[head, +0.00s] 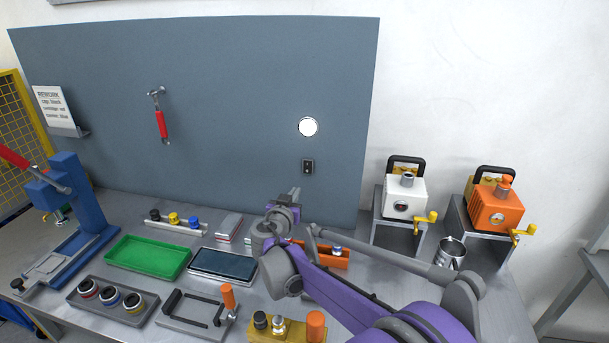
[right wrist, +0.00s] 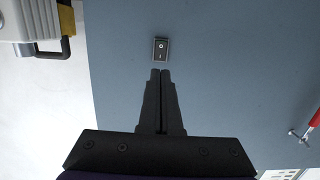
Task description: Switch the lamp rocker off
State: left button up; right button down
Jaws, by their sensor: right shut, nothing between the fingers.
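The lamp rocker (head: 308,167) is a small dark switch on the blue-grey back panel (head: 240,90). Above it on the panel is a round white lamp (head: 308,127), which looks bright. In the right wrist view the rocker (right wrist: 160,50) shows a circle mark and a line mark, just beyond my fingertips. My right gripper (head: 295,193) is shut and empty, below and slightly left of the rocker in the head view. Its closed fingertips (right wrist: 160,72) point at the rocker in the wrist view; whether they touch it I cannot tell. My left gripper is not in view.
A white machine (head: 404,196) and an orange machine (head: 496,211) stand on the right. A red-handled hammer (head: 160,120) hangs on the panel. A green tray (head: 148,257), a dark tray (head: 222,264) and a blue press (head: 72,205) occupy the bench. The panel around the rocker is clear.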

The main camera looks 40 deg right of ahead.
aim_at(308, 171)
jog(key=x, duration=1.4)
jog(key=shift+d+p, duration=0.1)
jog(key=shift+p, duration=0.3)
